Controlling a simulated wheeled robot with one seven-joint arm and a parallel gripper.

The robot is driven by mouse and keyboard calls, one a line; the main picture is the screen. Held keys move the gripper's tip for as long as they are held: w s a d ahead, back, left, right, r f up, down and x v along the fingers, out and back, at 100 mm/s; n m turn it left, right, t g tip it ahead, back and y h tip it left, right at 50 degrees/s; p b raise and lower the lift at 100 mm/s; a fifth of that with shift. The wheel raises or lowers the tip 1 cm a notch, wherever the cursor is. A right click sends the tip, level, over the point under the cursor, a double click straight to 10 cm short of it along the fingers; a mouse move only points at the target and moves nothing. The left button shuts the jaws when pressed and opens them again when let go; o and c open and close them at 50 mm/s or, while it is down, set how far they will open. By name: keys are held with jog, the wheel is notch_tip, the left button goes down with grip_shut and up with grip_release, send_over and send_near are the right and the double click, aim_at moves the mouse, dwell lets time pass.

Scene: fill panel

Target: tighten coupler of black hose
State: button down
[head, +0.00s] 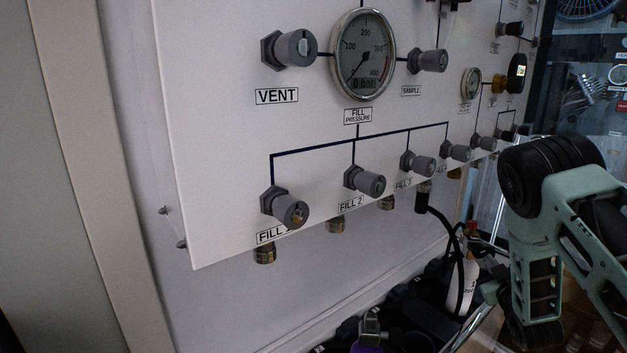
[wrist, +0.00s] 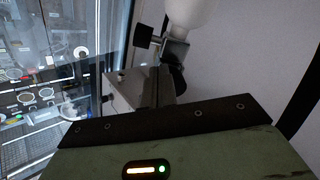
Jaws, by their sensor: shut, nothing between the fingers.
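I cannot tell how tightly the coupler sits. My gripper (wrist: 160,88) shows in the wrist view with its fingers shut and nothing between them. Its fingertips point towards a white bottle (wrist: 190,12) with a metal valve and black knob. In the head view my green arm is at the right, apart from the coupler; the fingertips are not clear there.
The white panel (head: 225,150) carries several knobs and a pressure gauge (head: 361,54). Bare brass fittings hang under FILL 1 (head: 265,254) and FILL 2 (head: 337,225). Dark cylinders and metal valves crowd the floor below. A glass-fronted cabinet (wrist: 60,70) stands beyond.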

jog(key=shift+a+f+b, duration=0.35)
jog(key=shift+b, duration=0.45)
jog(key=shift+w+a+b, duration=0.1)
jog(key=shift+a+b, duration=0.3)
jog(key=shift+f, duration=0.2)
jog(key=s+b, duration=0.1)
jog(key=s, duration=0.5)
jog(key=shift+a+f, duration=0.25)
jog(key=shift+a, duration=0.05)
dwell(0.5)
